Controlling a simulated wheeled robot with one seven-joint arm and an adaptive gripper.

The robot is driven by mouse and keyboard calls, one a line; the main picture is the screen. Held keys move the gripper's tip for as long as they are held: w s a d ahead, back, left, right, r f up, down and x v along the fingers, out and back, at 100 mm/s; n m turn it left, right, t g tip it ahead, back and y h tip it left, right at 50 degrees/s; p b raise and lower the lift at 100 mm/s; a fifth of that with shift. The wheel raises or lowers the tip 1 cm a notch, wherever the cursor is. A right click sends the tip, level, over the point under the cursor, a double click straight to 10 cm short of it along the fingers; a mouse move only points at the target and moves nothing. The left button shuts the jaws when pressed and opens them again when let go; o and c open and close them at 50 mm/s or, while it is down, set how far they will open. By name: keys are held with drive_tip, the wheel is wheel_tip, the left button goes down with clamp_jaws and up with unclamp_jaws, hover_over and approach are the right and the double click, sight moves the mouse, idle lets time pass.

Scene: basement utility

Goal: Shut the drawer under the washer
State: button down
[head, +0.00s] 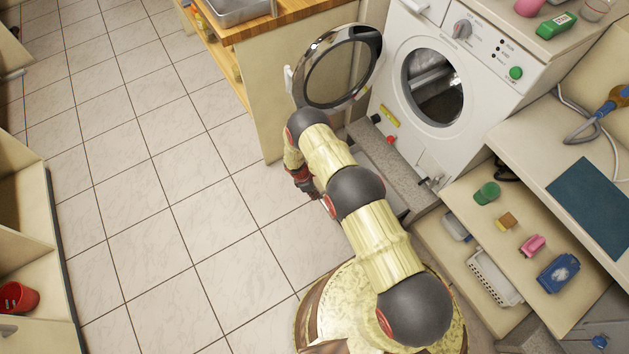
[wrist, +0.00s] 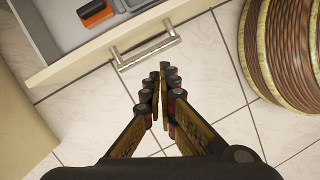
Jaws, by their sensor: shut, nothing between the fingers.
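The white washer (head: 432,75) stands at the upper right of the head view with its round door (head: 340,65) swung open. In the wrist view a drawer is pulled out; its cream front (wrist: 100,62) carries a silver bar handle (wrist: 147,50). The drawer's grey inside shows at the top left with an orange and black item (wrist: 95,12) in it. In the head view my arm hides most of the drawer. My gripper (wrist: 168,70) is shut and empty, its fingertips just short of the handle, over the floor. It is partly hidden in the head view (head: 305,182).
A grey speckled ledge (head: 395,165) runs below the washer front. To the right, open cream drawers (head: 508,238) hold several small items and a white basket (head: 493,277). A wooden-topped counter (head: 275,22) stands beyond the washer door. The tiled floor (head: 160,150) to the left is clear.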

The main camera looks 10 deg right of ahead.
drive_tip(key=w+a+n+t, duration=0.25)
drive_tip(key=w+n, duration=0.25)
drive_tip(key=w, duration=0.4)
drive_tip(key=w+d+f+b, duration=0.2)
drive_tip(key=d+f+b, duration=0.3)
drive_tip(key=f, duration=0.3)
drive_tip(key=shift+w+d+f+y, duration=0.15)
drive_tip(key=shift+d+f+y, duration=0.25)
drive_tip(key=shift+d, duration=0.05)
